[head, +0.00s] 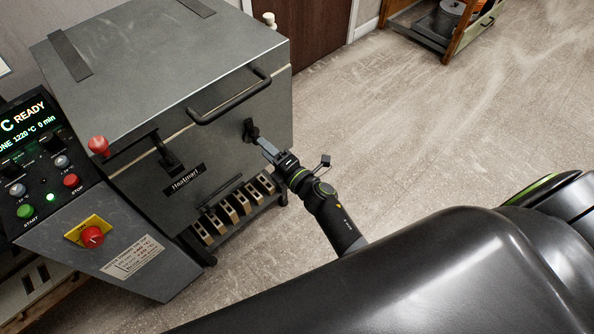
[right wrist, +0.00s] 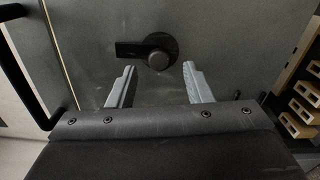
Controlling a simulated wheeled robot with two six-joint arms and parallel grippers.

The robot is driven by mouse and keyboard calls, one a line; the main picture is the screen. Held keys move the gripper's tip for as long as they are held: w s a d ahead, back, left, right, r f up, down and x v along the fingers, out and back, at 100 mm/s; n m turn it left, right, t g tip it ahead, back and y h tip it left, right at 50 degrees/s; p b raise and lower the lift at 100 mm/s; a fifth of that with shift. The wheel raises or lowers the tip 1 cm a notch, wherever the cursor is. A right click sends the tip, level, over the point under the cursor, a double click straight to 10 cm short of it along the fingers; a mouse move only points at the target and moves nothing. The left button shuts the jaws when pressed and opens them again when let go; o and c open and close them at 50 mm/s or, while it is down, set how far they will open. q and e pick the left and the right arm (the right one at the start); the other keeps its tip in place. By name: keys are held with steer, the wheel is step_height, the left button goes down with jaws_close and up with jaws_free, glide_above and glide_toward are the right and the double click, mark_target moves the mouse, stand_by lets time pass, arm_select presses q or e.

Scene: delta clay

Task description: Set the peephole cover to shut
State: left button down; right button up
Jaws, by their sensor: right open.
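The peephole cover (head: 251,132) is a small black disc with a flat tab on the front of the grey kiln (head: 180,150), near its right edge. In the right wrist view the cover (right wrist: 157,51) shows its round disc with the tab pointing left, toward the door handle side. My right gripper (head: 265,147) is in front of the cover. Its two grey fingers (right wrist: 158,78) are spread apart, one on each side below the disc, with nothing between them. I cannot tell whether a peephole is exposed. My left gripper is not in view.
The kiln has a black bar handle (head: 228,98) above the cover and a black latch (head: 168,156) to its left. Bricks (head: 228,212) stand below. A control panel (head: 40,165) with a red knob is at the left. Open floor (head: 430,130) lies to the right.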

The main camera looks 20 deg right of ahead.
steer(key=v, duration=1.4)
steer(key=s+d+f+m+g+h+p, duration=0.35)
steer(key=f+m, duration=0.25)
steer(key=f, duration=0.2)
steer(key=s+d+f+m+g+h+p, duration=0.25)
steer(key=s+d+f+m, duration=0.25)
steer(key=f+m, duration=0.25)
arm_select(q)
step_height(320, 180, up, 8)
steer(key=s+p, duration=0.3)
steer(key=p, duration=0.1)
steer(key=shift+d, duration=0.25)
arm_select(e)
steer(key=s+d+f+m+g, duration=0.1)
steer(key=s+f+m+g, duration=0.2)
steer(key=s, duration=0.5)
steer(key=s+d+f+m+g, duration=0.1)
steer(key=s+f+m+g, duration=0.2)
steer(key=s, duration=0.6)
steer(key=s+d+f+m+g+h, duration=0.1)
steer(key=s+f+m+g, duration=0.2)
steer(key=s+f, duration=0.3)
steer(key=s+m, duration=0.1)
steer(key=s, duration=0.1)
steer(key=shift+s+d+m+g, duration=0.2)
steer(key=shift+s+m+g, duration=0.05)
steer(key=shift+m+g, duration=0.15)
